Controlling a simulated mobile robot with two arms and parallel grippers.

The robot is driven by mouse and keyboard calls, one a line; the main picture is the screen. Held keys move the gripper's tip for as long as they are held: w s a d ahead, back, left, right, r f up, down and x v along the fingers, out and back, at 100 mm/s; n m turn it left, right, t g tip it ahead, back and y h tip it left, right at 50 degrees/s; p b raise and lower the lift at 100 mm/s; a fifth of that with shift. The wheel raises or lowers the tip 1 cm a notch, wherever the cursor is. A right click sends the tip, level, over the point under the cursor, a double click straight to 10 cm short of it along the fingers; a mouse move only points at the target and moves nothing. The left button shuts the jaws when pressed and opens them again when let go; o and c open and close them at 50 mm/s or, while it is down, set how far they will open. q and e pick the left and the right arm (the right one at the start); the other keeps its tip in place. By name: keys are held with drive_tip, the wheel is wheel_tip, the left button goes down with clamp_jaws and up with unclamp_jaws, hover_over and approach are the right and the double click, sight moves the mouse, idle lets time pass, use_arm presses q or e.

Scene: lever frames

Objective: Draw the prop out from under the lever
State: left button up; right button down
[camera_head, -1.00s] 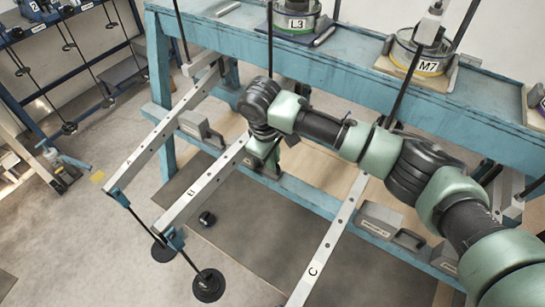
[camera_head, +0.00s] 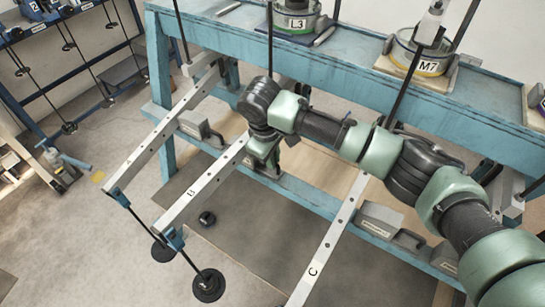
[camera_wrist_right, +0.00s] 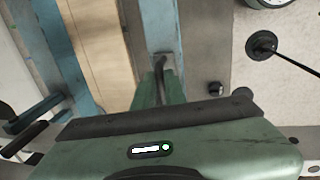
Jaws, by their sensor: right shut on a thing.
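Three long grey levers, A (camera_head: 140,150), B (camera_head: 205,182) and C (camera_head: 328,245), slope out from the blue frame. My right gripper (camera_head: 268,165) points down beside the frame end of lever B. It is shut on a dark bent handle (camera_wrist_right: 163,62), seen between the fingers in the right wrist view. The prop that this handle seems to belong to is mostly hidden by my wrist and fingers, so its contact with lever B cannot be told. Similar grey props with handles stand near lever A (camera_head: 198,128) and lever C (camera_head: 385,222). My left gripper is not in view.
The blue frame (camera_head: 330,72) runs across the back, carrying pots L3 (camera_head: 297,22) and M7 (camera_head: 425,66). Black weights (camera_head: 208,285) hang at the outer lever ends. A small black knob (camera_head: 207,218) is on the dark mat.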

drive_tip(key=shift+r, duration=0.1)
drive_tip(key=shift+s+d+r+p, duration=0.1)
drive_tip(key=shift+d+p, duration=0.1)
drive_tip(key=shift+p, duration=0.25)
drive_tip(key=s+d+p, duration=0.1)
drive_tip(key=d+p, duration=0.1)
drive_tip(key=p, duration=0.1)
drive_tip(key=s+d+p, duration=0.2)
drive_tip(key=d, duration=0.1)
drive_tip(key=s+d+p, duration=0.2)
drive_tip(key=p, duration=0.1)
drive_tip(key=shift+s+d+r+p, duration=0.1)
drive_tip(key=shift+d+r+p, duration=0.05)
drive_tip(key=shift+d+p, duration=0.2)
drive_tip(key=shift+s+d, duration=0.15)
drive_tip(key=shift+d, duration=0.15)
drive_tip(key=shift+f, duration=0.35)
drive_tip(key=c, duration=1.5)
unclamp_jaws()
drive_tip(key=shift+s+d, duration=0.1)
